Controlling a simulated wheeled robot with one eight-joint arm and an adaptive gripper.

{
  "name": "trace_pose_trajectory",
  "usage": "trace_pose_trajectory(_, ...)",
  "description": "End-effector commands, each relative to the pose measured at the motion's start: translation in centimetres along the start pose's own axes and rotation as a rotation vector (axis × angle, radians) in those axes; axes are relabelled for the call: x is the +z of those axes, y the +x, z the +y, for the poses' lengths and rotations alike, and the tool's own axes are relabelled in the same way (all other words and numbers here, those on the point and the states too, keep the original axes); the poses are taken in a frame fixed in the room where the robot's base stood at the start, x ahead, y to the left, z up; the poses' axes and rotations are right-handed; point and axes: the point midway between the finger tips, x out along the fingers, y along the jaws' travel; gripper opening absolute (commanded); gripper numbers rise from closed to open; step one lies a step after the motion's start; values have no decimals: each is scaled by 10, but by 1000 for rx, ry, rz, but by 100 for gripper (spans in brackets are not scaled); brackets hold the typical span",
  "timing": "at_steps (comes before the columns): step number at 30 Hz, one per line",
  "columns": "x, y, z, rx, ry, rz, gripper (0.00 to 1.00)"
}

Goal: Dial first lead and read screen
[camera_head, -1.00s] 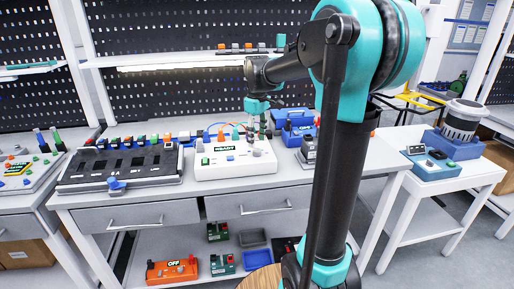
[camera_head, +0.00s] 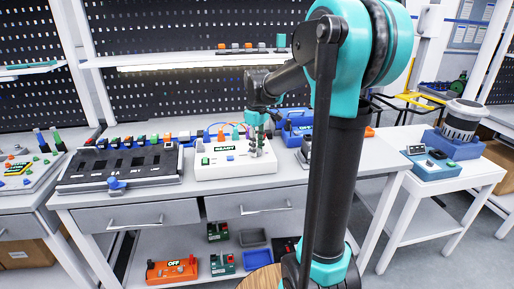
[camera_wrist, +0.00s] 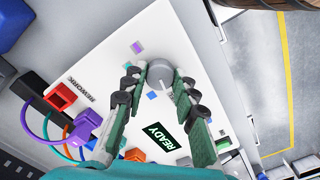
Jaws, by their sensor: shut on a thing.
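The white tester box (camera_head: 210,172) stands on the bench with its lit screen (camera_head: 224,145) reading READY. In the wrist view the screen (camera_wrist: 158,136) lies below the round grey dial (camera_wrist: 160,70), which has a pale pointer line. My gripper (camera_head: 256,146) is over the right part of the box. In the wrist view my gripper (camera_wrist: 158,82) has its two fingers on either side of the dial, shut on it. A purple plug (camera_wrist: 84,124) and a red socket block (camera_wrist: 60,96) sit at the REWORK end, with purple and teal leads looping there.
A black slotted tray (camera_head: 120,167) with a blue knob stands left of the box. Blue bins (camera_head: 297,124) stand behind it to the right. An orange unit (camera_head: 171,269) marked OFF sits on the lower shelf. A side table (camera_head: 440,175) stands at right.

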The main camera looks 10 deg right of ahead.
Motion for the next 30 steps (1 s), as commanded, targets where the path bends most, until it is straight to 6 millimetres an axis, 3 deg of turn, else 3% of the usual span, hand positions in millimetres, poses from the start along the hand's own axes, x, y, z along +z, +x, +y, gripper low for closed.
trace_pose_trajectory(14, 0, 0, 0, 0, 86, 0, 0)
trace_pose_trajectory(30, 0, 0, 0, 0, 492, -1, 0)
